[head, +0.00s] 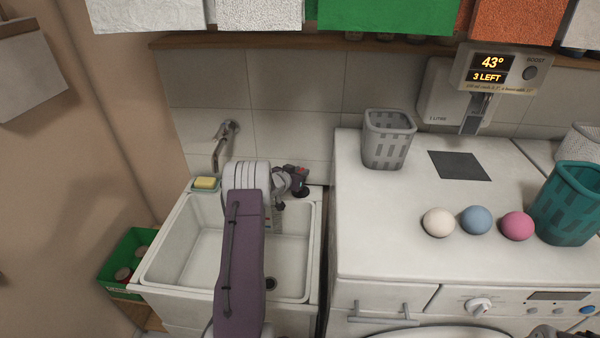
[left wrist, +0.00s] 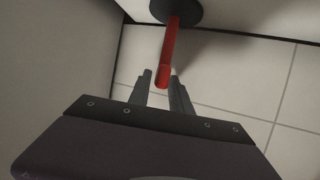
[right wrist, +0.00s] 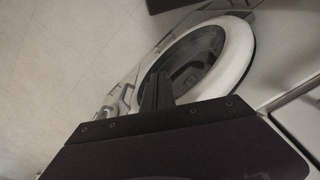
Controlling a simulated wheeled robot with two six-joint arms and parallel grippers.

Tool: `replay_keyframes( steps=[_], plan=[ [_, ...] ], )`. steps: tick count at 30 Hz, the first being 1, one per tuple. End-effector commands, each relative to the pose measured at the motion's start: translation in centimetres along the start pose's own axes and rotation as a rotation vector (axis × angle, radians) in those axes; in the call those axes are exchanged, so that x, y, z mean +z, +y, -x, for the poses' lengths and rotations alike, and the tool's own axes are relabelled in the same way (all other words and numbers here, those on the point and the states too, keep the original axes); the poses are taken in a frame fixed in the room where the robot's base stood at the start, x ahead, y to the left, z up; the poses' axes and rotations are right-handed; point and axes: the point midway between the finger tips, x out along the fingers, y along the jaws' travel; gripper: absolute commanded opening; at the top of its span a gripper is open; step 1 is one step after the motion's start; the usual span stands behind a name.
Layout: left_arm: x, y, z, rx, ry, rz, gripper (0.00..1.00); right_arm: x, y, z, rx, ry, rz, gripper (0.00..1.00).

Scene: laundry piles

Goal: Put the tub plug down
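The tub plug is a black disc with a red handle. In the head view the tub plug (head: 302,192) is at the right back corner of the white sink (head: 172,245). My left gripper (head: 298,176) is over that corner. In the left wrist view the plug's red handle (left wrist: 170,50) runs from the black disc to between my left fingertips (left wrist: 161,78), which close on its end. I cannot tell whether the disc touches the rim. My right gripper (right wrist: 156,88) looks shut and empty, near the round washer door (right wrist: 235,50).
A yellow soap (head: 205,183) on a dish sits at the sink's back left, near the tap (head: 222,145). To the right, the white machine top (head: 375,220) holds a grey basket (head: 388,140), three balls (head: 476,220) and a teal basket (head: 568,205). Cloths hang above.

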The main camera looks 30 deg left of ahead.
Motion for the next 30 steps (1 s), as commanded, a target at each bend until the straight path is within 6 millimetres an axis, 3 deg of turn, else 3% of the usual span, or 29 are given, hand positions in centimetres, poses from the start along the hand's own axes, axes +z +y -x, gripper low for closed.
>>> replay_keyframes(
  steps=[13, 17, 24, 30],
  plan=[
    [-0.4, -0.1, 0.7, -0.001, -0.001, 0.0, 0.36, 0.0, 0.0, 0.2, 0.0, 0.0, 0.0, 0.0],
    [-0.4, -0.1, 2.9, -0.002, 0.0, 0.001, 0.36, 0.0, 0.0, -0.1, 0.0, 0.0, 0.0, 0.0],
    [-0.4, -0.1, 8.8, -0.003, 0.0, 0.001, 0.36, 0.1, 0.0, -0.5, 0.0, 0.0, 0.0, 0.0],
    [-0.4, -0.1, 11.7, -0.001, 0.0, 0.0, 0.36, 0.1, 0.0, -0.6, 0.0, 0.0, 0.0, 0.0]
  ],
)
